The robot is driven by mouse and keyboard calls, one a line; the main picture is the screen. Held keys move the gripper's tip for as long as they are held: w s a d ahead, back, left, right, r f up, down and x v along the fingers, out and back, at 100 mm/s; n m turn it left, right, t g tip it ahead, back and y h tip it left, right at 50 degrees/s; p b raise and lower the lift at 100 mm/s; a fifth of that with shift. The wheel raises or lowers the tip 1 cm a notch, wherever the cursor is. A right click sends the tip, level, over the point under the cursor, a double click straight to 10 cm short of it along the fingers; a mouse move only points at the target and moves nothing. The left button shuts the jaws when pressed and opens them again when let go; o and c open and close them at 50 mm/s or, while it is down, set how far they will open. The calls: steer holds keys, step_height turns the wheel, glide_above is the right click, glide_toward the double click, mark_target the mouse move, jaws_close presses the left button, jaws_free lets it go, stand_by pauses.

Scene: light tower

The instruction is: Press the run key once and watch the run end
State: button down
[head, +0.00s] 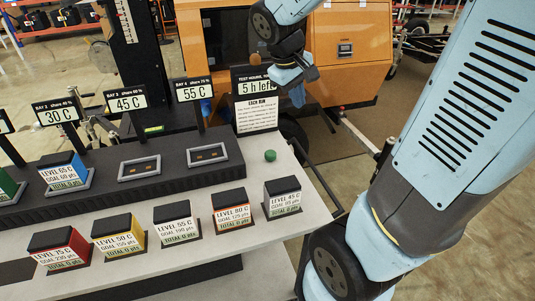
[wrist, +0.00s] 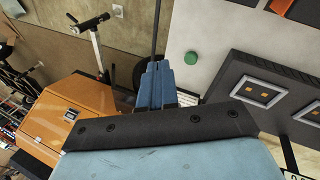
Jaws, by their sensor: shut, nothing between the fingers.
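The green round run key (head: 270,155) sits on the grey bench top, right of the dark bay strip; it also shows in the wrist view (wrist: 190,58). My gripper (head: 297,95) is shut and empty, in the air above and beyond the key, apart from it. In the wrist view its blue fingers (wrist: 156,80) are together, left of the key. The hours sign (head: 258,84) reads "5 h left", with an "EACH RUN" card (head: 257,115) below, its small text unreadable. Bay signs read 30 C (head: 57,112), 45 C (head: 127,100) and 55 C (head: 194,90).
Several labelled blocks, including a red one (head: 62,249) and a grey one (head: 282,197), stand along the front. An orange machine (head: 350,60) is behind. Bench around the key is clear.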

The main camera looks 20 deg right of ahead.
steer(key=w+a+f+n+g+h, duration=0.1)
steer(key=w+f+n+h, duration=0.2)
steer(key=w+f, duration=0.5)
steer(key=n+h, duration=0.3)
glide_above(268, 154)
step_height(268, 154, down, 8)
steer(key=r, duration=0.1)
steer(key=shift+w+d+f, duration=0.1)
steer(key=shift+w+f, duration=0.05)
steer(key=shift+f, duration=0.1)
steer(key=shift+f, duration=0.1)
steer(key=shift+f, duration=4.3)
steer(key=shift+f, duration=0.9)
steer(key=shift+r, duration=1)
